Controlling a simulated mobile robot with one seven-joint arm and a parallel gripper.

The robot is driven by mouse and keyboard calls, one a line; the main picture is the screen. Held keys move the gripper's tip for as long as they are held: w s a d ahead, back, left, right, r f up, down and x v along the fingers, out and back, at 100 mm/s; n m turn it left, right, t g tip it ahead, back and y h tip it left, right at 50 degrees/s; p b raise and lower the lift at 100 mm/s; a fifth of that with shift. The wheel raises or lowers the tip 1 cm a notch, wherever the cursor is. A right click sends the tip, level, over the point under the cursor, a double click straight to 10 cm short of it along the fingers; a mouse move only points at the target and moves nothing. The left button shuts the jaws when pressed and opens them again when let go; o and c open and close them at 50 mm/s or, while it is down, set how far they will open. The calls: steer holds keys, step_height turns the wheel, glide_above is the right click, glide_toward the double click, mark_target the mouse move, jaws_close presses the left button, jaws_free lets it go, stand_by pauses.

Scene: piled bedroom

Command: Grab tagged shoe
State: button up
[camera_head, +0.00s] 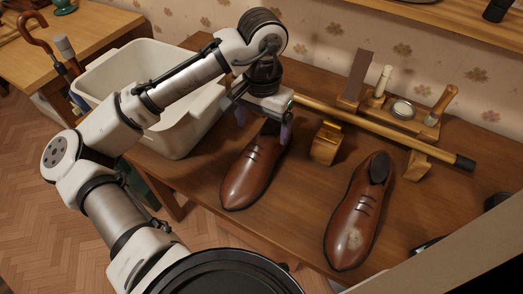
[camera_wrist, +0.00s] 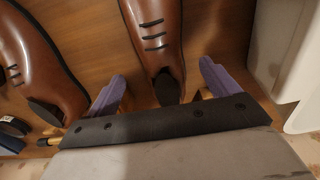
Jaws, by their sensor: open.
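Two brown leather lace-up shoes lie on the wooden table. The left shoe (camera_head: 249,176) has its heel end under my gripper (camera_head: 262,123). The right shoe (camera_head: 354,218) lies apart, with a pale scuffed patch on its toe. In the wrist view, my gripper (camera_wrist: 163,80) is open, its purple fingers on either side of the left shoe's heel end (camera_wrist: 166,60); whether they touch it I cannot tell. The right shoe (camera_wrist: 38,55) is off to the left there. I can make out no tag on either shoe.
A white bin (camera_head: 92,77) stands left of the left shoe, close to my gripper. A wooden rod with a dark tip (camera_head: 464,162) rests on stands (camera_head: 326,146) behind the shoes. A brush rack (camera_head: 425,128) is behind it. Bare table (camera_head: 298,205) lies between the shoes.

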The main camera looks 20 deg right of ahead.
mark_target(262, 138)
steer(key=shift+f+p, duration=0.35)
steer(key=shift+f, duration=2.3)
steer(key=c, duration=1.3)
steer(key=shift+r, duration=0.1)
steer(key=shift+c, duration=0.2)
